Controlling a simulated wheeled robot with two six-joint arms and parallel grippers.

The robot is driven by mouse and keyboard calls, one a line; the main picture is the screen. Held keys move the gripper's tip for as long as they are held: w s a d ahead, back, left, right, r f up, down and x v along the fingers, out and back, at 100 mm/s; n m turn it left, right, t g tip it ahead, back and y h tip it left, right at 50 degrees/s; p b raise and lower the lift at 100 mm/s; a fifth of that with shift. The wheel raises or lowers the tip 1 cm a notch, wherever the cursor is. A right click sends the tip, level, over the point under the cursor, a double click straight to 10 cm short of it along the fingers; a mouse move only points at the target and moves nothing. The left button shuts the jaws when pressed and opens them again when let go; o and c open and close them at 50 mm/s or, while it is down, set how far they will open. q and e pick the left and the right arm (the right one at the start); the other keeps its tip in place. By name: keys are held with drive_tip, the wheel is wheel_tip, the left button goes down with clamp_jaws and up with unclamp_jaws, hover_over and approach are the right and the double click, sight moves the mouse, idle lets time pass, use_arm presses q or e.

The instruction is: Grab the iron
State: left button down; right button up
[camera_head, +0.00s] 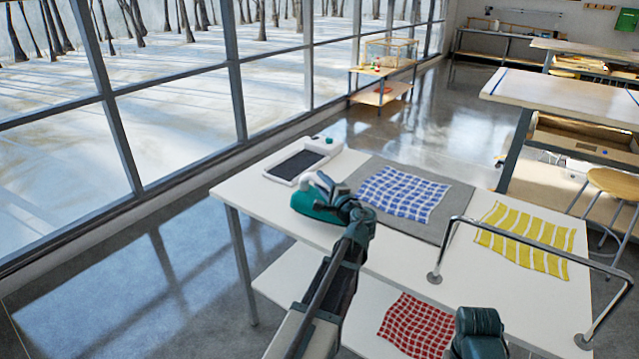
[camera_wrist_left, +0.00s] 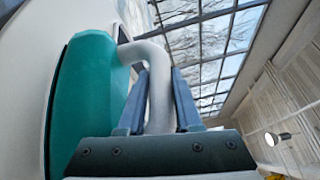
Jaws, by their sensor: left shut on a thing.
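The iron (camera_head: 308,207), with a green body and a white handle, stands on the white table (camera_head: 262,208) near its left front edge. My left gripper (camera_head: 338,190) reaches it from the front and is shut on the handle. In the left wrist view the two fingers (camera_wrist_left: 160,95) lie on either side of the white handle, and the iron's green body (camera_wrist_left: 85,95) is to their left. Part of the iron is hidden behind my gripper in the head view. A teal part of my right arm shows at the bottom, but its gripper does not show.
A white stand with a dark pad (camera_head: 296,165) is behind the iron. A blue checked cloth (camera_head: 402,192) lies on a grey mat (camera_head: 453,200) to the right. A yellow cloth (camera_head: 525,237) lies near a metal rail (camera_head: 540,245). A red cloth (camera_head: 418,325) is on the lower shelf.

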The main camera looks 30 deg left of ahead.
use_arm(q)
drive_tip(key=w+d+r+p, duration=0.1)
drive_tip(key=w+d, duration=0.7)
drive_tip(key=d, duration=0.4)
drive_tip(key=shift+w+d+r, duration=0.25)
drive_tip(key=shift+w+d, duration=0.1)
drive_tip(key=shift+w, duration=0.05)
